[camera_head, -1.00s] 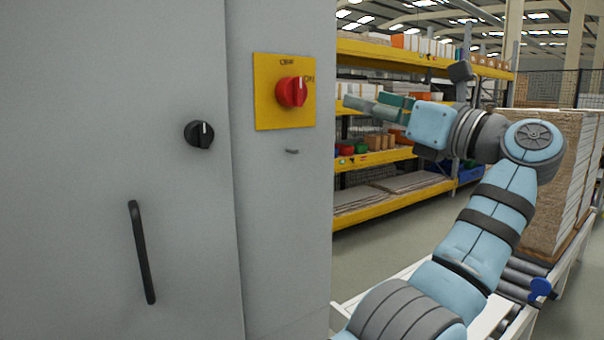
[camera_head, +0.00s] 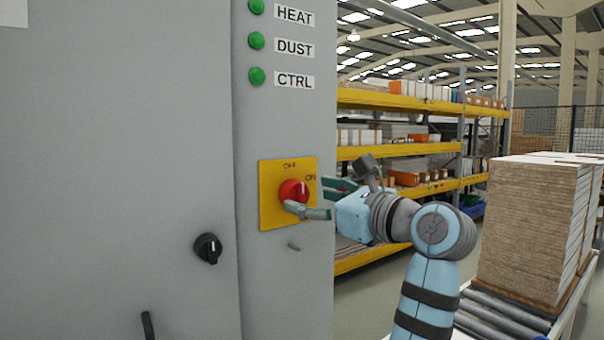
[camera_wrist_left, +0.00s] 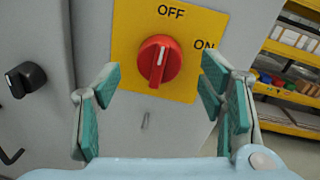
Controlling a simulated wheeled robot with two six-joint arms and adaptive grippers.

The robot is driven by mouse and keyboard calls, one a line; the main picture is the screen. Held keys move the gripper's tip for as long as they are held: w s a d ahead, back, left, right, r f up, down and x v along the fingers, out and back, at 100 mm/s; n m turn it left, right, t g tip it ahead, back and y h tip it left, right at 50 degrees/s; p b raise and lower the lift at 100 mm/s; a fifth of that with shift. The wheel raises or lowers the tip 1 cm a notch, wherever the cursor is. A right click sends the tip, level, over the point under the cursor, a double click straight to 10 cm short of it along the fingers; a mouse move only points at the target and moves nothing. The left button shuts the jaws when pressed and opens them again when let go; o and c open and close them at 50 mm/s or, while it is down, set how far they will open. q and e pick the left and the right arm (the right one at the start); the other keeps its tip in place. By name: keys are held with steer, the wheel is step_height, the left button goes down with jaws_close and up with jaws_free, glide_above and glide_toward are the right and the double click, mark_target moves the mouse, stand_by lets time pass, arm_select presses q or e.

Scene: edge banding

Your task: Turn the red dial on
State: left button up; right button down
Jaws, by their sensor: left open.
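The red dial (camera_head: 293,190) sits on a yellow plate (camera_head: 270,213) on the grey cabinet. In the left wrist view the dial (camera_wrist_left: 158,62) has OFF above it and ON to its upper right. Its ridge stands about upright, with a white mark at the OFF end. My left gripper (camera_head: 308,194) is at the dial from the right in the head view, one finger covering the dial's lower edge. In the left wrist view the gripper (camera_wrist_left: 160,80) is open, fingers apart on either side of the dial, with gaps. Contact does not show. My right gripper is not in view.
A black knob (camera_head: 208,248) is on the cabinet door, lower left of the plate. Green lamps (camera_head: 257,41) marked HEAT, DUST and CTRL are above. A small grey hook (camera_head: 294,246) is below the plate. Shelving (camera_head: 400,150) and a board stack (camera_head: 530,225) stand to the right.

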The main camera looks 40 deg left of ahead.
mark_target(304, 196)
arm_select(q)
steer(key=x, duration=0.4)
steer(key=shift+w+a+f, duration=0.1)
steer(key=shift+a+f, duration=0.05)
steer(key=shift+c, duration=1)
steer(key=c, duration=1)
